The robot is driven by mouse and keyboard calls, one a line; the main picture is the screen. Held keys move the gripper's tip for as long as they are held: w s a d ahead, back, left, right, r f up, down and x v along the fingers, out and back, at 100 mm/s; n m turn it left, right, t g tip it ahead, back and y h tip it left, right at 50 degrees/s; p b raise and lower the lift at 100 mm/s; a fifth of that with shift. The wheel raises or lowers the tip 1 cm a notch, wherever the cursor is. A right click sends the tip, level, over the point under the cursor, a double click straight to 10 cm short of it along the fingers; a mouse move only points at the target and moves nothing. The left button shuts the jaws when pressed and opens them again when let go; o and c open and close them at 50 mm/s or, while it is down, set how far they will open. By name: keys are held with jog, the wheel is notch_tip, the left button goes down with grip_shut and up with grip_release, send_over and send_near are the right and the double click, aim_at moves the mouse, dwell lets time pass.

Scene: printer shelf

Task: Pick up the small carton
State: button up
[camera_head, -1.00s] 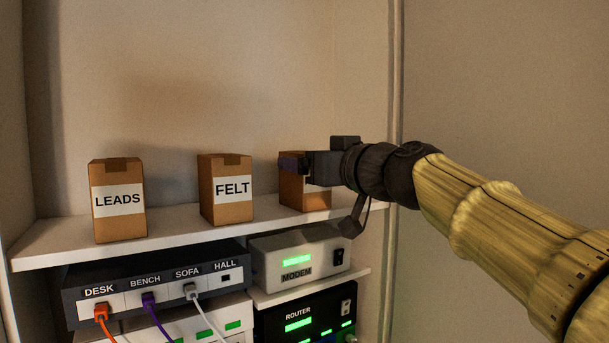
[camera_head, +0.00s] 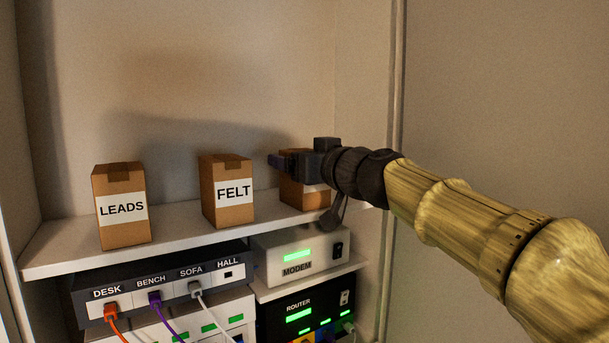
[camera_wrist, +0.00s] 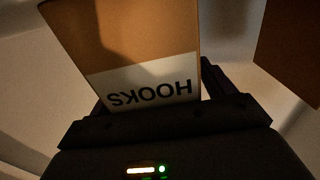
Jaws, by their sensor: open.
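Three brown cartons stand upright on the white top shelf. The one marked LEADS (camera_head: 121,232) is at the left and the one marked FELT (camera_head: 229,215) is in the middle. The third carton (camera_head: 291,196) is at the right, partly hidden by my gripper (camera_head: 272,161). In the wrist view a carton marked HOOKS (camera_wrist: 135,35) fills the upper middle, its label upside down. My gripper (camera_wrist: 155,90) is open, its dark fingers near the two sides of the HOOKS carton. I cannot tell whether they touch it.
Below the top shelf (camera_head: 60,252) are a dark switch box (camera_head: 95,279) with plugged cables, a grey modem (camera_head: 280,255) and a black router (camera_head: 290,305). Cabinet walls close the back and sides. Another brown surface (camera_wrist: 290,50) shows at the wrist view's upper right.

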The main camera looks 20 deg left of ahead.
jog(key=c, duration=1.2)
jog(key=shift+o, duration=0.2)
jog(key=shift+r, duration=0.1)
notch_tip(320, 180, up, 18)
jog(key=p, duration=0.8)
jog(key=shift+p, duration=0.3)
